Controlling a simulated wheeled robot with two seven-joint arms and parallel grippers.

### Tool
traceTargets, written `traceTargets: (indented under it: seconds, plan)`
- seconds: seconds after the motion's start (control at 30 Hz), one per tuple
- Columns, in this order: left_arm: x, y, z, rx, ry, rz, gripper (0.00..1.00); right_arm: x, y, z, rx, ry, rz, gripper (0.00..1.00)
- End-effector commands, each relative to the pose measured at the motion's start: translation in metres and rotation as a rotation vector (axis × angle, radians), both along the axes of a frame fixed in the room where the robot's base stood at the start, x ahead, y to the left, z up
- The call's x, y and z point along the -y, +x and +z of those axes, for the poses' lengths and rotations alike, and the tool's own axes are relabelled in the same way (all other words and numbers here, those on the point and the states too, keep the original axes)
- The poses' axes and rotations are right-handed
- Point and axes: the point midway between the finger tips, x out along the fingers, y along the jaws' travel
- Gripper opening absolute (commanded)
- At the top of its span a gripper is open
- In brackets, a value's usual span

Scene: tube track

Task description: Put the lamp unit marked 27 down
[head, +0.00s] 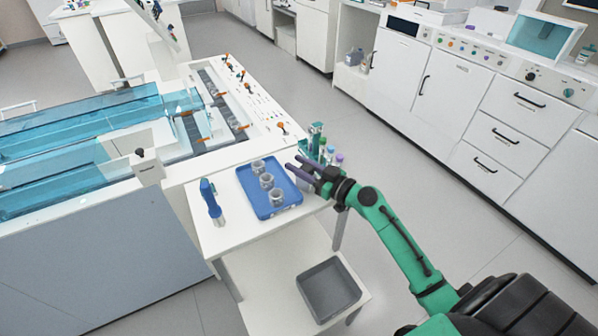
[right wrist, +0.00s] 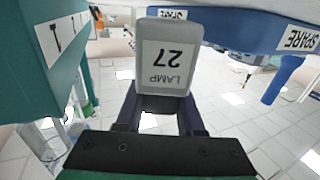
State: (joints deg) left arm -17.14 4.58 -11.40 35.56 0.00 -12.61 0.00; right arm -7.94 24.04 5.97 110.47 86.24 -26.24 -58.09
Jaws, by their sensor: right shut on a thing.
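The lamp unit marked 27 (right wrist: 166,66) is a pale grey block with a white label, upside down in the right wrist view. My right gripper (right wrist: 163,105) is shut on it, with a dark finger on each side. The tray, on the white table, also shows in the right wrist view (right wrist: 235,32), with SPARE labels. My left gripper is not in view.
Several grey cylindrical pieces (head: 266,181) stand in the tray. A teal holder (head: 316,130) and capped tubes (head: 331,152) stand close behind my right gripper. A blue handheld tool (head: 210,200) stands left of the tray. A grey bin (head: 328,290) sits on the lower shelf.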

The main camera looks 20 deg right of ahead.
Motion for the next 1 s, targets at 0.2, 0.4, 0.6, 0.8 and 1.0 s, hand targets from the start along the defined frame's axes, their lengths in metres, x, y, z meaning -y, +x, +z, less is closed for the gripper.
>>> traceTargets:
  seconds: [0.2, 0.4, 0.6, 0.8, 1.0]
  plan:
    - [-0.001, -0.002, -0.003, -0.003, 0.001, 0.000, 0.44, 0.000, 0.000, -0.008, 0.003, -0.002, 0.000, 0.00]
    - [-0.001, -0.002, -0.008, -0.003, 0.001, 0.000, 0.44, 0.000, 0.000, -0.012, 0.003, -0.002, 0.000, 0.00]
    - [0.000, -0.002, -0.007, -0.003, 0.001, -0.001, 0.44, 0.000, 0.000, -0.011, 0.002, -0.002, 0.000, 0.67]
    - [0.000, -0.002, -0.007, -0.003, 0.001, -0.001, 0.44, 0.000, 0.000, -0.011, 0.002, -0.001, 0.000, 0.67]
    - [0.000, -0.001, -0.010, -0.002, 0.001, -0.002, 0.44, 0.005, -0.010, -0.012, 0.000, -0.003, 0.000, 0.67]
